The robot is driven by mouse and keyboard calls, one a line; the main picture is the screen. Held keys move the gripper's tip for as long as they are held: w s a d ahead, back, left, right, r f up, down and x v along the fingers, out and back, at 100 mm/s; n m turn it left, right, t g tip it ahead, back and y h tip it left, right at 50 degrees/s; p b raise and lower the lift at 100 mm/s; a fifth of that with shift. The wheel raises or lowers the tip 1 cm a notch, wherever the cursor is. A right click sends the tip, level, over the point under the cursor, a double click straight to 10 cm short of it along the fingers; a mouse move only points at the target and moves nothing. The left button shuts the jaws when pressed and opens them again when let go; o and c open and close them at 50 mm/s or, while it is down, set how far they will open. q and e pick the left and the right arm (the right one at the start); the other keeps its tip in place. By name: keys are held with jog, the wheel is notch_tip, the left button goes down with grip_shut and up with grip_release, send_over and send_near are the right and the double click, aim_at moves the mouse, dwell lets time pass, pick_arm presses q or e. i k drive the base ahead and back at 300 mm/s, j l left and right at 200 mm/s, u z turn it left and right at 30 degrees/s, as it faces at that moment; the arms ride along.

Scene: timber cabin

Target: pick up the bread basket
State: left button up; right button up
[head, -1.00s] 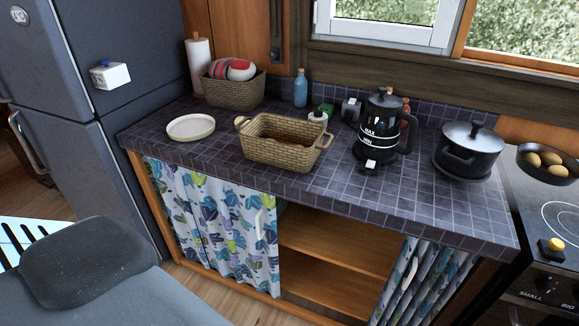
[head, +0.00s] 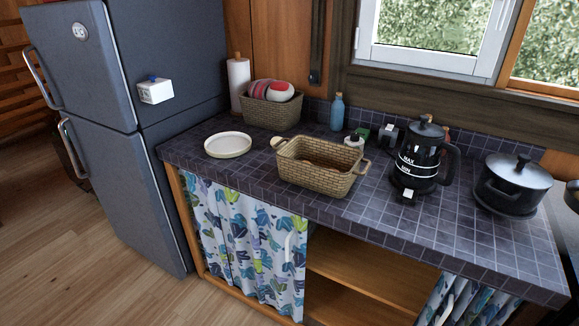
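The bread basket, a tan woven rectangular basket (head: 315,179) with a handle at each end, stands upright near the front of the dark tiled counter. Something brown shows inside it, too small to make out. A second, darker woven basket (head: 271,113) stands behind it at the back left and holds red, white and grey rolled cloths or similar items. Neither of my grippers is in the head view.
The tiled counter (head: 230,176) has a white plate (head: 228,144) left of the basket. A black kettle (head: 422,158) and a black pot (head: 511,185) stand to its right. A blue bottle (head: 337,112) and small items are behind. A fridge (head: 130,110) is at left; wooden floor (head: 75,250) is clear.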

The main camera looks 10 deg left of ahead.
aim_at(323, 154)
jog(key=i+j, duration=0.25)
jog(key=j, duration=0.15)
jog(key=i+j, duration=0.5)
jog(key=j, duration=0.25)
jog(key=i+j, duration=0.3)
jog(key=z, duration=1.25)
